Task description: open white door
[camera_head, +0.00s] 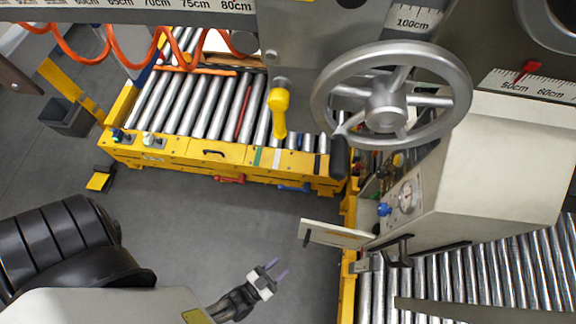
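A white door panel (345,234) juts out to the left from the lower left corner of the pale machine cabinet (490,185). A dark upright handle (306,240) is at its free left end. How wide its opening is, I cannot tell from this angle. My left gripper (279,267) is below and left of the door, over the grey floor. Its two thin fingers are spread and empty, apart from the door and handle. My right gripper is not in view.
A yellow-framed roller conveyor (225,110) lies behind, and another roller conveyor (470,275) is at the lower right. A large grey handwheel (390,100) and a yellow hanging handle (279,112) are above. Grey floor (225,225) is clear around the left gripper.

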